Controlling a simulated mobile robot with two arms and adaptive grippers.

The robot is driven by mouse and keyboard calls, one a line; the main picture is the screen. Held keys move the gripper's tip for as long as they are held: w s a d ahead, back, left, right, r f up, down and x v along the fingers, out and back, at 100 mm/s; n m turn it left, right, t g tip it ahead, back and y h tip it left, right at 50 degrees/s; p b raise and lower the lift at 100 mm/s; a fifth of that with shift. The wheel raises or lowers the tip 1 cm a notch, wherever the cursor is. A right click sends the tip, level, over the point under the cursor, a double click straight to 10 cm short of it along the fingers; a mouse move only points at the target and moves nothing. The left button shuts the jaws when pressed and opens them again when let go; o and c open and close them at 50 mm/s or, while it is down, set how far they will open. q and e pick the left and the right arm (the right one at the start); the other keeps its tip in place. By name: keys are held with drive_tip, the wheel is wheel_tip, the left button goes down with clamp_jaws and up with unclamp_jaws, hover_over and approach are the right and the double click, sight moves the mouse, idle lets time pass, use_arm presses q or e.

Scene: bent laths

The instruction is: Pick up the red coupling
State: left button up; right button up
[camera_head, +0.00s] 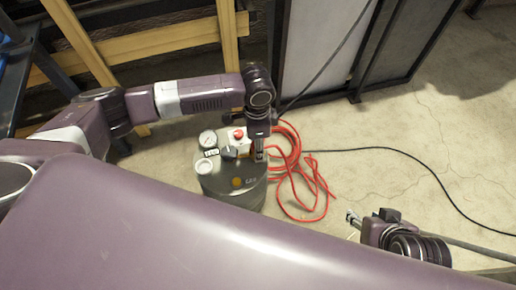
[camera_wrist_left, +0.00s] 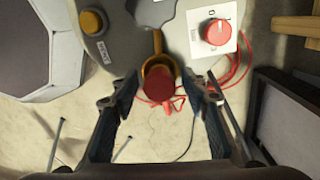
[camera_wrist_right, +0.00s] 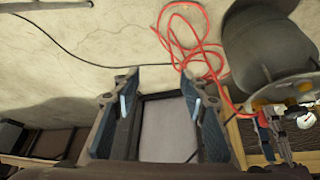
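The red coupling (camera_wrist_left: 160,84) shows in the left wrist view, on a brass fitting (camera_wrist_left: 158,58) at the edge of the grey compressor tank (camera_head: 232,190). My left gripper (camera_wrist_left: 158,93) is open, with one finger on each side of the coupling and a gap on both sides. In the head view, my left gripper (camera_head: 259,154) is above the tank's right side and the coupling is hidden there. My right gripper (camera_head: 354,218) is open and empty, over the floor to the right of the tank; it also shows in the right wrist view (camera_wrist_right: 158,85).
A red knob (camera_wrist_left: 217,32) on a white plate sits on the tank near the coupling. Gauges (camera_head: 207,138) stand at the tank's left. A red hose (camera_head: 300,180) lies coiled on the floor beside it. A black cable (camera_head: 400,155) crosses the open concrete. Framed panels (camera_head: 318,45) stand behind.

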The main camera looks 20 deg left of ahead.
use_arm(q)
clamp_jaws()
drive_tip(key=shift+r, duration=0.1)
